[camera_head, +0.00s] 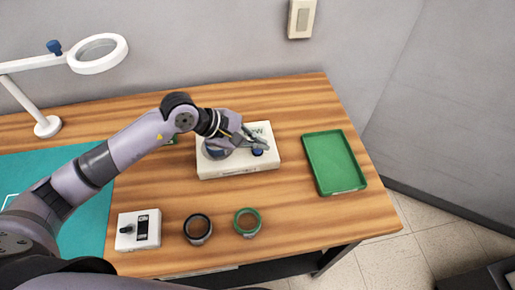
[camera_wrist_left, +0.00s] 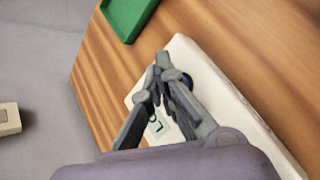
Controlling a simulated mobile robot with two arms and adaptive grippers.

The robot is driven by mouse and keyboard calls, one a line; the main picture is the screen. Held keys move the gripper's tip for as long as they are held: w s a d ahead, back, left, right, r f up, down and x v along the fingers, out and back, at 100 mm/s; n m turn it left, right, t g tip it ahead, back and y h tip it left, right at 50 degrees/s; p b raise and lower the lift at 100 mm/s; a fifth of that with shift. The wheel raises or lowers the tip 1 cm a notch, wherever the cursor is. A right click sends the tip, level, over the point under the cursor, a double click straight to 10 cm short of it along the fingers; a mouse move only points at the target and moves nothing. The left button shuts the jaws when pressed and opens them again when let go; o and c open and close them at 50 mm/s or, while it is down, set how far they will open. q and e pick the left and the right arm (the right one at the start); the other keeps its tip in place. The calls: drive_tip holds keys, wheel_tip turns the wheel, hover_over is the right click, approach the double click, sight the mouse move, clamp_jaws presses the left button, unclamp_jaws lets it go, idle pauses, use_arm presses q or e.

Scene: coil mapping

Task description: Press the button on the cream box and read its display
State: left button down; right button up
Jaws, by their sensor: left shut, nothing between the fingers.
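The cream box (camera_head: 237,165) lies on the wooden table, right of the middle. A dark blue button (camera_head: 257,152) shows on its top near the right side. My left gripper (camera_head: 262,143) is shut and empty over the box, its fingertips close to the button; I cannot tell if they touch it. In the left wrist view the gripper (camera_wrist_left: 164,68) covers part of the button (camera_wrist_left: 187,80) on the box (camera_wrist_left: 228,98). A pale display (camera_wrist_left: 156,127) with dark characters is partly hidden by the fingers and not readable. The right gripper is not in view.
A green tray (camera_head: 333,188) lies to the right, near the table edge. In front are a small white box with a knob (camera_head: 126,243), a dark ring (camera_head: 198,239) and a green ring (camera_head: 247,233). A white magnifier lamp (camera_head: 47,127) stands back left beside a teal mat (camera_head: 98,205).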

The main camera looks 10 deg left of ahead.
sight(258, 153)
use_arm(q)
drive_tip(key=shift+r, duration=0.15)
drive_tip(key=shift+r+p, duration=1.1)
drive_tip(key=shift+r, duration=1.3)
